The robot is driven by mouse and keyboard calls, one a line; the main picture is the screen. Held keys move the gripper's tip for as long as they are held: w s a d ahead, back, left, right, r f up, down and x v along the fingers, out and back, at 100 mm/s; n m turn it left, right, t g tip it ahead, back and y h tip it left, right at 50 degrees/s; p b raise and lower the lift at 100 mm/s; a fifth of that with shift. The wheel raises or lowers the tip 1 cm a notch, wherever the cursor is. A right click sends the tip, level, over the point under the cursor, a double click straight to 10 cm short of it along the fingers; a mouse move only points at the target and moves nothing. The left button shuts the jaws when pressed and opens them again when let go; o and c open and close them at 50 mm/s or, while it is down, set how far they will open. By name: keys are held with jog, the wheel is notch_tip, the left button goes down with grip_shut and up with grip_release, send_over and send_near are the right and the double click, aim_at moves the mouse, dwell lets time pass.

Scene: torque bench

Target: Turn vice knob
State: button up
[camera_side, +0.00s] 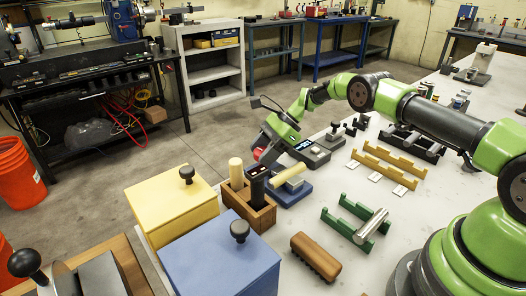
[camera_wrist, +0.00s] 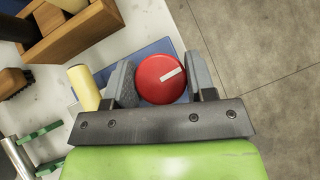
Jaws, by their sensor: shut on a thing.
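The vice knob (camera_wrist: 161,79) is a round red disc with a white mark, seen face-on in the wrist view. The white mark slants, with its right end higher. My gripper (camera_wrist: 158,64) has one grey finger on each side of the knob and is shut on it. In the side view, my gripper (camera_side: 264,147) reaches down to the red knob (camera_side: 257,154) at the far side of the vice. The vice has a blue base (camera_side: 293,194) and carries a cream cylinder (camera_side: 289,175), which also shows in the wrist view (camera_wrist: 83,87).
A wooden box (camera_side: 262,219) with upright cylinders stands close to the vice. A yellow box (camera_side: 172,206) and a blue box (camera_side: 220,262) stand nearer the camera. A grey device with a display (camera_side: 305,148) sits behind. Green racks (camera_side: 355,222) and a brown brush (camera_side: 315,257) lie nearby.

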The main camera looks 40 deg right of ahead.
jog(key=shift+n+g, duration=0.3)
jog(key=shift+n, duration=0.1)
dwell(0.4)
jog(key=o, duration=0.9)
jog(key=v, duration=1)
